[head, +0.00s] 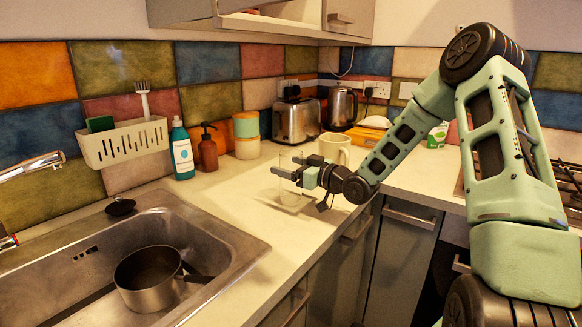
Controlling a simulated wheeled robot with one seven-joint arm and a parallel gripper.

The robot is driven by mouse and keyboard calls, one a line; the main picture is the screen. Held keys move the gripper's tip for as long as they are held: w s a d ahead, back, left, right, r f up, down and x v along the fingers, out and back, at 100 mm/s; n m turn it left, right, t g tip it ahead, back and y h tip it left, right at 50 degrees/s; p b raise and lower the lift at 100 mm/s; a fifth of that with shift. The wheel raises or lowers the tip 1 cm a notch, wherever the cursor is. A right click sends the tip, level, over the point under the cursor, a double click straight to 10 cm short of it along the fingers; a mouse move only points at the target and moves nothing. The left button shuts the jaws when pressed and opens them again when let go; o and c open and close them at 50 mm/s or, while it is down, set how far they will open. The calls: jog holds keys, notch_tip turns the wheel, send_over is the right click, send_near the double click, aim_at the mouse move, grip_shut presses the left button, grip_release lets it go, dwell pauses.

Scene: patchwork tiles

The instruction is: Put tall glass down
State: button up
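The tall glass (289,198) is clear and hard to make out. It is upright over the counter in the middle of the head view, right of the sink. My gripper (288,168) reaches in from the right, level, with its fingers around the glass. It appears shut on the glass. The fingers hide part of the glass's side. I cannot tell whether its base touches the counter (235,200).
A sink (230,250) with a pot (150,278) lies at left. A cream mug (335,149) stands just behind my gripper. Two bottles, a canister, a toaster (297,120) and a kettle (341,107) line the wall. Counter left of the glass is clear.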

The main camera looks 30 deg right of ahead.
jog(key=shift+r, duration=0.25)
jog(key=v, duration=1.2)
jog(key=shift+b, duration=0.4)
jog(key=shift+f, duration=0.1)
